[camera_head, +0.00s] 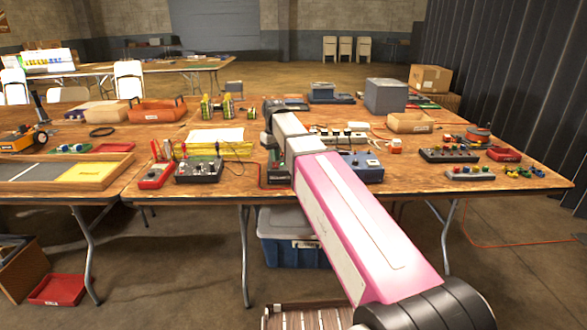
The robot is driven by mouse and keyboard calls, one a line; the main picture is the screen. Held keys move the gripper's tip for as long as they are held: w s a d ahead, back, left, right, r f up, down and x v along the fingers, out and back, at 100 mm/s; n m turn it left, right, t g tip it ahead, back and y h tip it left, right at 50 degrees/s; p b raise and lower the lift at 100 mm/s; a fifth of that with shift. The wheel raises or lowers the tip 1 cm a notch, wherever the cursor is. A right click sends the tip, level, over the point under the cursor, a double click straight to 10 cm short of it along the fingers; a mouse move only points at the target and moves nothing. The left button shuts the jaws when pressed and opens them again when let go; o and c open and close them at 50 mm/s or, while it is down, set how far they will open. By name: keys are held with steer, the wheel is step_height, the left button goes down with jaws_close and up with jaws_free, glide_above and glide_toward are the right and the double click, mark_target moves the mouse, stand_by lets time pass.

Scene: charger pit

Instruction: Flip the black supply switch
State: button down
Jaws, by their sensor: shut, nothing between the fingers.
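The pink and white arm is mine and reaches over the middle of the wooden table. A black box with small parts on top (199,170) lies on the table to the left of my gripper. A blue box (362,166) stands to the right, partly behind my arm. I cannot make out the black supply switch itself; it is too small or hidden.
A red meter-like box (156,175), yellow pads (220,149) and a wooden tray (65,172) lie to the left. A black strip with knobs (448,155) and a cardboard tray (410,123) lie to the right.

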steer(key=shift+f, duration=0.55)
steer(key=shift+r, duration=0.1)
stand_by(0.3)
steer(key=shift+r, duration=3.4)
